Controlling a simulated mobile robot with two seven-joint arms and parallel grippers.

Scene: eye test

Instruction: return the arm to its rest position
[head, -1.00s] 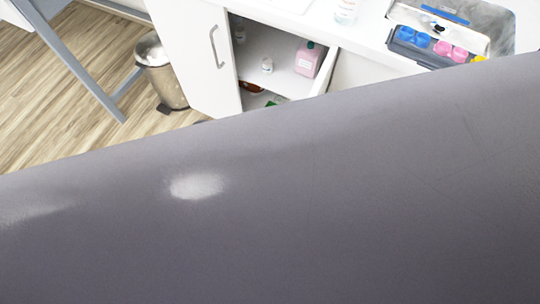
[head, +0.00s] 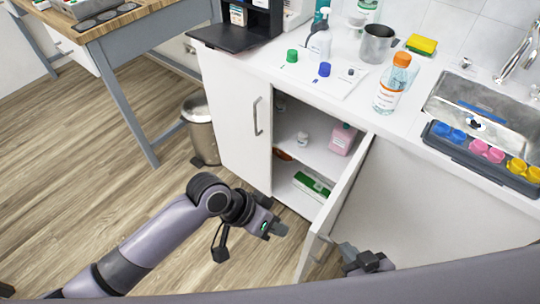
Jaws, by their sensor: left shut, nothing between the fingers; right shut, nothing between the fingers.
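My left arm comes in from the lower left in the head view. Its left gripper (head: 278,229) is shut and empty, in front of the open lower cabinet (head: 315,155) and left of the open door (head: 334,208). My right gripper (head: 347,250) is shut and empty, low in the view, just right of the door's lower part. I cannot tell whether it touches the door. A smooth grey-purple part of my own arm spans the bottom edge and hides what lies below.
A pink bottle (head: 343,139), a small white jar (head: 302,139) and a green-and-white box (head: 312,184) are inside the cabinet. An orange-capped bottle (head: 392,84) stands on the crowded counter. A bin (head: 201,130) stands left of the cabinet. The floor (head: 110,195) at left is clear.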

